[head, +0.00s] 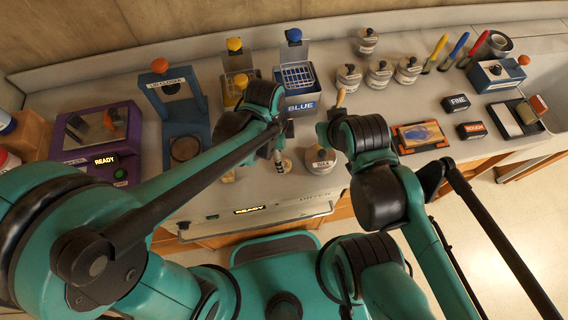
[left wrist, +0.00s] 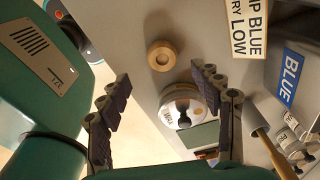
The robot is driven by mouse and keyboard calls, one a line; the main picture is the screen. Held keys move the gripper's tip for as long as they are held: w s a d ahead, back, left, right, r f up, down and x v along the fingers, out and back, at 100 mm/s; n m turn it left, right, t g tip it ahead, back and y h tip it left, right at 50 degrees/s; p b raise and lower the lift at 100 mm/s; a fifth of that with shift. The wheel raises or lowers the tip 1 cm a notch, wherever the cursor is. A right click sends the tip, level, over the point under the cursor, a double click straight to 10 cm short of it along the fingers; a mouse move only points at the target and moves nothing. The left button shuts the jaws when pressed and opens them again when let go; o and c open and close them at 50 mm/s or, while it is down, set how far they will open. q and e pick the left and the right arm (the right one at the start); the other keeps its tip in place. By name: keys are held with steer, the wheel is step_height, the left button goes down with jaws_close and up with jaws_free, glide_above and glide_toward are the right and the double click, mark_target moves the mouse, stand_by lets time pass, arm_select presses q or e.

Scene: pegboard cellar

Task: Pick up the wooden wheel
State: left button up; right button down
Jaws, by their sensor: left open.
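The wooden wheel (left wrist: 162,55) is a small pale ring with a central hole, lying flat on the grey bench in the left wrist view. It also shows in the head view (head: 286,166), partly hidden by my left gripper (head: 279,152). In the left wrist view the left gripper's (left wrist: 164,92) fingers are spread, with nothing held. The wheel lies beyond the fingertips, between their lines and apart from them. My right arm is bent over the bench at centre right; its fingers cannot be made out clearly.
A round lidded pot (head: 320,159) stands close to the wheel; it also shows in the left wrist view (left wrist: 187,104). Behind are a blue-labelled bin (head: 302,105), a blue frame (head: 183,110) and several jars. A purple machine (head: 97,132) stands left. The bench front edge is near.

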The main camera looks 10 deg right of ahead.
arm_select(q)
steer(key=f, duration=0.2)
steer(key=f+b, duration=0.1)
steer(key=f, duration=0.1)
steer(key=f+b, duration=0.1)
steer(key=f, duration=0.1)
steer(key=shift+w+d+f, duration=0.15)
steer(key=shift+d+f, duration=0.1)
steer(key=shift+d, duration=0.15)
steer(key=shift+r, duration=0.1)
steer(key=shift+c, duration=0.9)
steer(key=c, duration=0.8)
